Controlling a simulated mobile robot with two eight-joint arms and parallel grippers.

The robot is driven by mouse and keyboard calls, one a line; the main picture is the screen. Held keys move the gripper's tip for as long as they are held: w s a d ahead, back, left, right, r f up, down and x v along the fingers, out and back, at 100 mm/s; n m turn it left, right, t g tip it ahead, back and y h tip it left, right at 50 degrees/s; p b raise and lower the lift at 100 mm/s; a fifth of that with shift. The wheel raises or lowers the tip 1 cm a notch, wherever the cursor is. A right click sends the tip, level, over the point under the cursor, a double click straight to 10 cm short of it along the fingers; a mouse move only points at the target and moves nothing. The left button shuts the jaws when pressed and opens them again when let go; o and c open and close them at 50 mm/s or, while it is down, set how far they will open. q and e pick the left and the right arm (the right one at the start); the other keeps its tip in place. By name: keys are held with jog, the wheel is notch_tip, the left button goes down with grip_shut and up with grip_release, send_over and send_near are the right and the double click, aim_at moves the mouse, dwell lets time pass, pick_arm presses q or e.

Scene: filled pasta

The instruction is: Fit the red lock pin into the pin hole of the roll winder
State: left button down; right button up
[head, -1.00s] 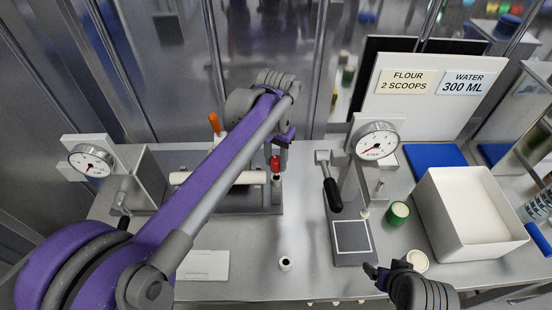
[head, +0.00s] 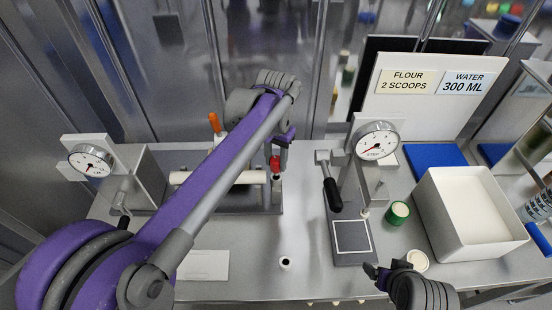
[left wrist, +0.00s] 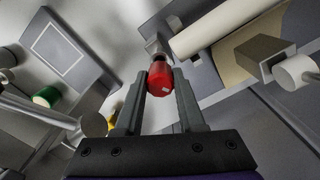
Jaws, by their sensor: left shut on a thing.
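The red lock pin (left wrist: 160,80) is held between the fingers of my left gripper (left wrist: 161,88) in the left wrist view. Its far end points at a grey post of the roll winder, and I cannot tell whether it is in the hole, which is hidden. In the head view the red pin (head: 275,162) shows below my left gripper (head: 281,146), at the right end of the roll winder (head: 262,200). The winder's pale roll (head: 250,177) lies to the left of the pin, partly behind my left arm. My right gripper (head: 387,270) appears open and empty at the front right.
An orange handle (head: 214,122) stands behind the roll. A press with a black lever (head: 332,194) and a dial (head: 377,141) stand to the right.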

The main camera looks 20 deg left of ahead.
aim_at(276, 169)
pick_arm(q)
jog(key=shift+f+b, duration=0.8)
jog(key=shift+f, duration=0.9)
pick_arm(e)
jog(key=shift+s+f, duration=0.25)
jog(key=shift+f, duration=0.35)
jog(key=shift+s+f, duration=0.2)
jog(key=shift+f, duration=0.35)
pick_arm(q)
jog(key=shift+c, duration=2.2)
grip_release()
jog(key=shift+o, duration=1.2)
jog(key=shift+r, duration=0.15)
pick_arm(e)
jog(key=shift+r, duration=0.1)
pick_arm(q)
jog(key=shift+r+p, duration=1.75)
jog(key=shift+r, duration=1.7)
jog(key=shift+f, duration=0.1)
pick_arm(e)
jog(key=r, duration=0.1)
jog(key=w+r, duration=0.1)
jog(key=r, duration=0.1)
jog(key=w+r, duration=0.1)
jog(key=shift+w+r, duration=0.2)
jog(key=shift+r, duration=0.2)
jog(key=shift+s, duration=0.1)
